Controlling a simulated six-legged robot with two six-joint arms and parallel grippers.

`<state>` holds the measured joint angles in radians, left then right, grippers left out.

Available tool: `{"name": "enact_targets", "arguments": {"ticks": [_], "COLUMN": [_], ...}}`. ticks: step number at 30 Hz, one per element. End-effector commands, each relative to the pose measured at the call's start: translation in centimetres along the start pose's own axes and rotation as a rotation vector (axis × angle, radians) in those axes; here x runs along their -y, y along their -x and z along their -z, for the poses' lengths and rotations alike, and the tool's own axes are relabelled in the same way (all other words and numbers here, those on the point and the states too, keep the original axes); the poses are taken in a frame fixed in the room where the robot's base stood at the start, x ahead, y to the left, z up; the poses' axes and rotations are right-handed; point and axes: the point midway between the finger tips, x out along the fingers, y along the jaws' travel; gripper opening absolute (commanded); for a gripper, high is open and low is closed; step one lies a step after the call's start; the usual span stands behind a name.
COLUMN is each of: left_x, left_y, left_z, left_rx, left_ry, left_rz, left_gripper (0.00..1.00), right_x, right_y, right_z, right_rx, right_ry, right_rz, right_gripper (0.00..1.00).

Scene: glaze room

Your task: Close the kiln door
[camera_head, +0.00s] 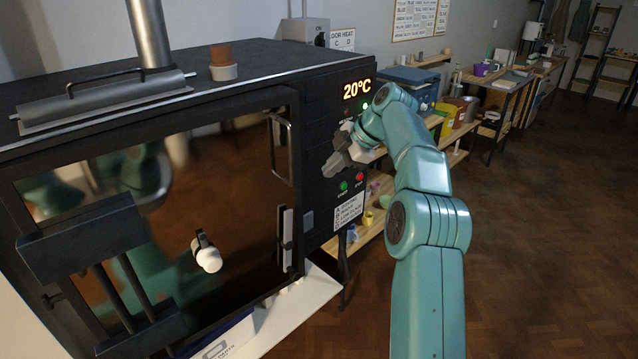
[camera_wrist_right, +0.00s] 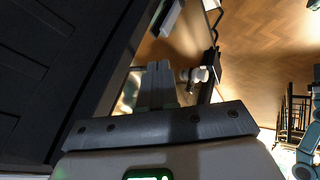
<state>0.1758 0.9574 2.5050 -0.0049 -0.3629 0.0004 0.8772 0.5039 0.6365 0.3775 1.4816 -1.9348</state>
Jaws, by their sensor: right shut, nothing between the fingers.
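The kiln (camera_head: 315,95) is a large black box on the left of the head view. Its door (camera_head: 130,150) has a dark frame around a glossy panel that mirrors the room and my teal arm. The door lies close to the kiln's front; I cannot tell whether a gap is left. A curved metal handle (camera_head: 283,150) stands at its right edge. My right gripper (camera_head: 335,165) is shut and empty, in front of the control panel, right of the handle. Its closed fingers show in the right wrist view (camera_wrist_right: 159,85). My left gripper is not in view.
The control panel has a 20°C display (camera_head: 357,89), a green button (camera_head: 344,186) and a red button (camera_head: 360,177). A pale ledge (camera_head: 310,300) juts out below the door. A dark barred bracket (camera_head: 80,245) stands at the left. Shelves are behind my arm; the floor at right is clear.

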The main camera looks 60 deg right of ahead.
Motion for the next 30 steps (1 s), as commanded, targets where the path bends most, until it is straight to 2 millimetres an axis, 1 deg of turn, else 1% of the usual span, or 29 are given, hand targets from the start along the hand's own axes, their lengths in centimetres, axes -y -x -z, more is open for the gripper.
{"name": "enact_targets", "arguments": {"ticks": [2,5,7,8,9,11,12,16,17,18,20,21,23,24,26,28,29,30], "left_x": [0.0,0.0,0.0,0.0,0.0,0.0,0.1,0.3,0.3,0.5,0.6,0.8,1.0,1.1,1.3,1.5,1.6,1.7], "left_y": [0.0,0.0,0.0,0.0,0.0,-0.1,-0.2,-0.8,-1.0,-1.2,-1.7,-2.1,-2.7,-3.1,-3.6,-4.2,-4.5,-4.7], "left_z": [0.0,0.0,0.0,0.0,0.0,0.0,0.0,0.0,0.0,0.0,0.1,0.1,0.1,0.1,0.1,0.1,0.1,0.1], "left_rx": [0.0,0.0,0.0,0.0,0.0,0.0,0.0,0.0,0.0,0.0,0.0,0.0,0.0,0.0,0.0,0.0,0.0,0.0], "left_ry": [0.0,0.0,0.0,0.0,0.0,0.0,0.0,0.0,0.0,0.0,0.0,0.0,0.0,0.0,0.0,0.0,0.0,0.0], "left_rz": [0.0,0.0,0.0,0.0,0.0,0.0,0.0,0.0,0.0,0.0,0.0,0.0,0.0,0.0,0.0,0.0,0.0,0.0], "left_gripper": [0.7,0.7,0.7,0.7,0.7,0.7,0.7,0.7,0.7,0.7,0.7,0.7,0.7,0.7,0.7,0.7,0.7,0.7], "right_x": [-0.3,-1.5,-1.9,-2.0,-2.1,-2.1,-1.9,-0.8,-0.4,0.3,1.6,2.7,4.7,6.1,8.0,10.2,11.0,11.3], "right_y": [0.1,-0.1,-1.3,-1.9,-2.5,-3.4,-4.0,-5.7,-6.0,-6.5,-7.1,-7.4,-7.9,-8.1,-8.2,-8.2,-8.1,-7.7], "right_z": [-0.2,-0.8,-1.6,-1.9,-2.3,-2.8,-3.1,-3.6,-3.6,-3.6,-3.5,-3.4,-2.9,-2.6,-2.0,-0.9,-0.5,0.0], "right_rx": [0.006,0.013,0.004,-0.002,-0.011,-0.031,-0.046,-0.119,-0.141,-0.173,-0.226,-0.266,-0.325,-0.355,-0.381,-0.374,-0.37,-0.379], "right_ry": [-0.112,-0.382,-0.636,-0.749,-0.899,-1.125,-1.274,-1.756,-1.867,-2.013,-2.231,-2.37,-2.554,-2.641,-2.712,-2.712,-2.71,-2.703], "right_rz": [-0.018,-0.084,-0.121,-0.135,-0.155,-0.186,-0.205,-0.27,-0.283,-0.302,-0.329,-0.346,-0.366,-0.374,-0.382,-0.372,-0.364,-0.361], "right_gripper": [0.0,0.0,0.0,0.0,0.0,0.0,0.0,0.0,0.0,0.0,0.0,0.0,0.0,0.0,0.0,0.0,0.0,0.0]}}
